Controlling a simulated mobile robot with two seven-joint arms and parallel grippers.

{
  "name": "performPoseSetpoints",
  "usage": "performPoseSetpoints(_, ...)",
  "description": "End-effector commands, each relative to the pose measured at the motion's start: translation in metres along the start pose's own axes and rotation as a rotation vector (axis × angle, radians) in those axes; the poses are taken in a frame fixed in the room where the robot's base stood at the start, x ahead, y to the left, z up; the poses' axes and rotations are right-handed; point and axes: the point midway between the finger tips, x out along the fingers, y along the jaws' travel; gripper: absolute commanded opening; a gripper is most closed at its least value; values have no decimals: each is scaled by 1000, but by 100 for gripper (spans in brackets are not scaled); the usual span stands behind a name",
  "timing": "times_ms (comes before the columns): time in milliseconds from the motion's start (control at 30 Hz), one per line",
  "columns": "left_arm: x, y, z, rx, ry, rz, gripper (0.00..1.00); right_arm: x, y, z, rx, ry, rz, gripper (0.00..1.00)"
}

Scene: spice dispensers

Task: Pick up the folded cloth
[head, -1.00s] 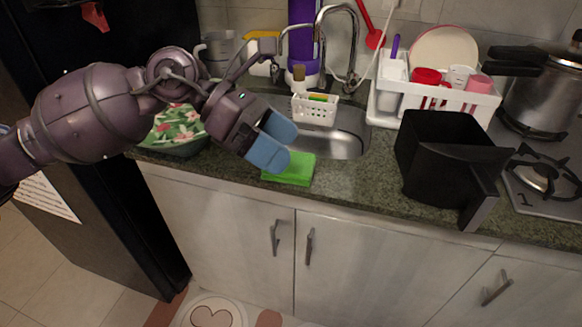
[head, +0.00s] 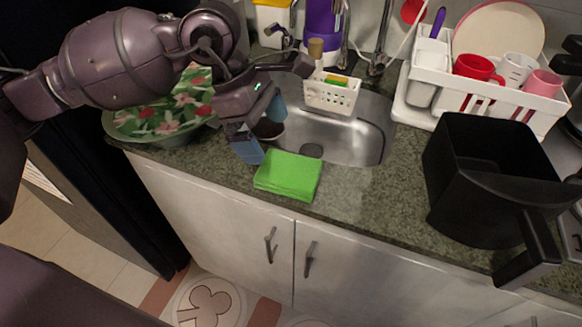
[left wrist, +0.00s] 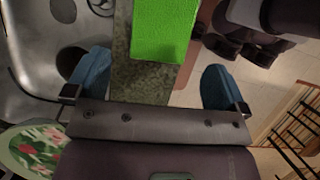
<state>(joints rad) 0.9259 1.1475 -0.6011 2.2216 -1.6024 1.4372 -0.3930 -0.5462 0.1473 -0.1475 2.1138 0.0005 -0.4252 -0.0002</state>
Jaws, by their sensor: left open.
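The folded cloth (head: 288,175) is bright green and lies flat on the granite counter, at the front edge of the sink. My left gripper (head: 260,140) is open and empty, just left of the cloth and above the counter, with blue fingertips. In the left wrist view the cloth (left wrist: 166,28) shows at the top middle, ahead of the gap between the two spread blue fingers (left wrist: 155,85). Nothing is between the fingers but counter and floor below. My right gripper is not in view.
The steel sink (head: 365,135) holds a white basket (head: 332,95) at its back. A black air-fryer drawer (head: 480,185) stands to the right. A floral-patterned bowl (head: 160,118) is left, under my arm. A white dish rack (head: 440,70) stands back right. Counter right of the cloth is clear.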

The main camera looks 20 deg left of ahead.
Motion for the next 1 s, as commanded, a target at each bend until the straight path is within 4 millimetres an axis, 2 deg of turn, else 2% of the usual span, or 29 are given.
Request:
performPoseSetpoints(33,10,0,-1,-1,-1,-6,100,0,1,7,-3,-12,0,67)
performPoseSetpoints(133,21,0,-1,-1,0,-5,100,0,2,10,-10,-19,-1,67)
performPoseSetpoints(367,34,-1,-1,-1,-1,-3,100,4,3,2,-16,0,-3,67)
performPoseSetpoints(700,76,-4,-3,-2,-1,-4,100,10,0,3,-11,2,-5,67)
performPoseSetpoints(1000,79,-4,-2,-1,-1,-1,100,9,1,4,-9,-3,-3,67)
